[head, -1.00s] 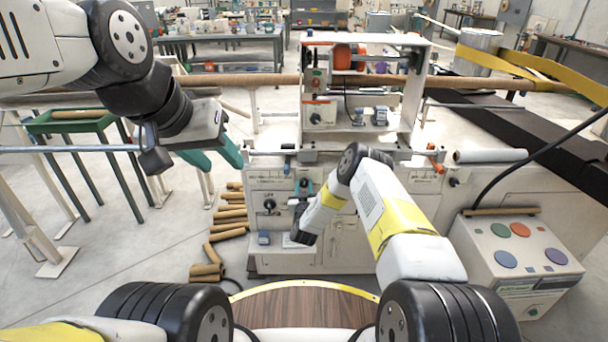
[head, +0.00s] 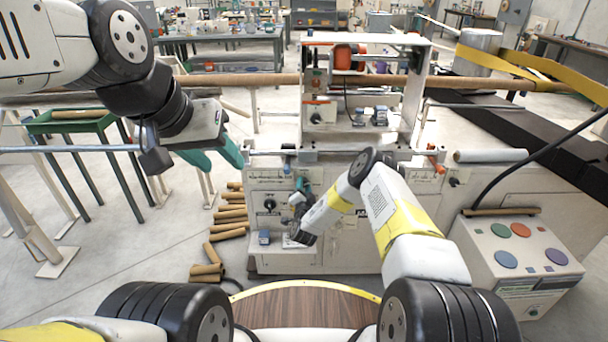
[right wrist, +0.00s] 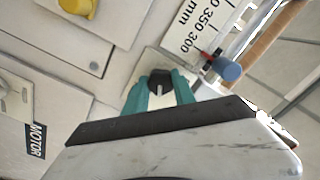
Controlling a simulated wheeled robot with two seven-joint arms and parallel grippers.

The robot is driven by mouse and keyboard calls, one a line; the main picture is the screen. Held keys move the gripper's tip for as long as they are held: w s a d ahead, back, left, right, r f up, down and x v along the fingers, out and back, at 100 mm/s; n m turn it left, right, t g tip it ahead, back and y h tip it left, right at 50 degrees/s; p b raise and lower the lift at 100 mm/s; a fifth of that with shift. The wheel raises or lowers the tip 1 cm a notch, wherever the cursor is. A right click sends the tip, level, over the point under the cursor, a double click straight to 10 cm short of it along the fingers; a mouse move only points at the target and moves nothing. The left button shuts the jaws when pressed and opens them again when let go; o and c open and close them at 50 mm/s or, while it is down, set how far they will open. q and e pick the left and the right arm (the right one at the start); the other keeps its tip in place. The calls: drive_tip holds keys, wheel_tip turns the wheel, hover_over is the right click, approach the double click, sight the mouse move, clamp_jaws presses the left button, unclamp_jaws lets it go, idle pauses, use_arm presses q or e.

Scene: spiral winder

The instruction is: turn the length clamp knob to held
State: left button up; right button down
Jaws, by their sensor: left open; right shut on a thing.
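The length clamp knob (right wrist: 159,80) is a small black knob with a white pointer line, on a pale plate beside a millimetre scale (right wrist: 197,27) in the right wrist view. The pointer line runs roughly up and down in that view. My right gripper (right wrist: 160,88) is shut on the knob, one teal finger on each side. In the head view my right gripper (head: 302,186) is at the winder's front panel, and its wrist largely hides the knob. My left gripper (head: 212,158) is open and empty, in the air left of the winder.
A blue-ended part (right wrist: 228,70) with a red pointer sits by the scale, close to my right fingers. A black selector knob (head: 269,204) is on the panel to the left. Cardboard tubes (head: 230,218) lie on the floor. A button console (head: 520,250) stands at right.

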drive_tip(key=m, duration=1.1)
idle(0.6)
drive_tip(key=c, duration=1)
unclamp_jaws()
drive_tip(key=shift+c, duration=0.2)
drive_tip(key=s, duration=0.8)
drive_tip(key=shift+w, duration=0.1)
